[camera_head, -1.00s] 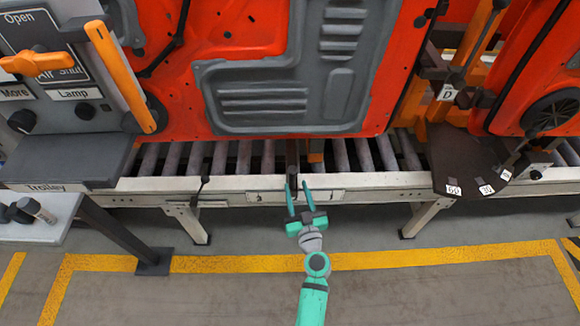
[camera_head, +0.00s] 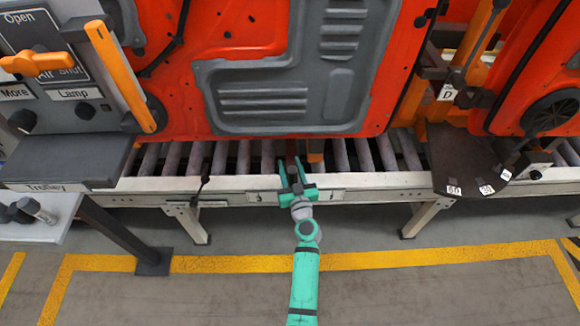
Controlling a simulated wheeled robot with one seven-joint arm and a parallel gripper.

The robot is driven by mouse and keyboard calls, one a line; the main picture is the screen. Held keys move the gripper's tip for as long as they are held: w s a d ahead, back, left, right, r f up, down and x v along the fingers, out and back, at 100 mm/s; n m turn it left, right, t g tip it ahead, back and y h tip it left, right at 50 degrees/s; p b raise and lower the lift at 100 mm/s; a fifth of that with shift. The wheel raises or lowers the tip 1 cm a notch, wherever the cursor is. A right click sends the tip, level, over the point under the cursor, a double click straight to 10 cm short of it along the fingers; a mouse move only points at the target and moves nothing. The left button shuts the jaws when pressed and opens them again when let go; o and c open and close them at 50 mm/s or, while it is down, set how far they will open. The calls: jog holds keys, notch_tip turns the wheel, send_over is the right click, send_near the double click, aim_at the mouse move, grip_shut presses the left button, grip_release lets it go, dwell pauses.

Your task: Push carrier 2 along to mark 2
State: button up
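A large red door panel with a grey inset (camera_head: 285,95) stands over the roller conveyor (camera_head: 160,184). I see no number on it, so I cannot tell if it is on carrier 2. A dark upright post (camera_head: 292,150) shows below the panel at the conveyor's front rail. My gripper (camera_head: 290,164) is at the rail with its two fingers apart, one on each side of the post's line. I cannot tell if they touch it.
A control panel with an orange lever (camera_head: 40,64) and a shelf marked Trolley (camera_head: 60,170) stand at the left. A dark round plate with number tags (camera_head: 465,165) and an orange post marked D stand at the right. Floor in front is clear.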

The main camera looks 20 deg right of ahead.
grip_shut()
jog(key=shift+s+d, duration=0.2)
jog(key=shift+d, duration=0.35)
jog(key=shift+s+d, duration=0.15)
jog(key=shift+d, duration=0.35)
grip_release()
jog(key=shift+w+a, duration=0.1)
jog(key=shift+a, duration=0.1)
jog(key=s+a, duration=0.1)
jog(key=s, duration=1)
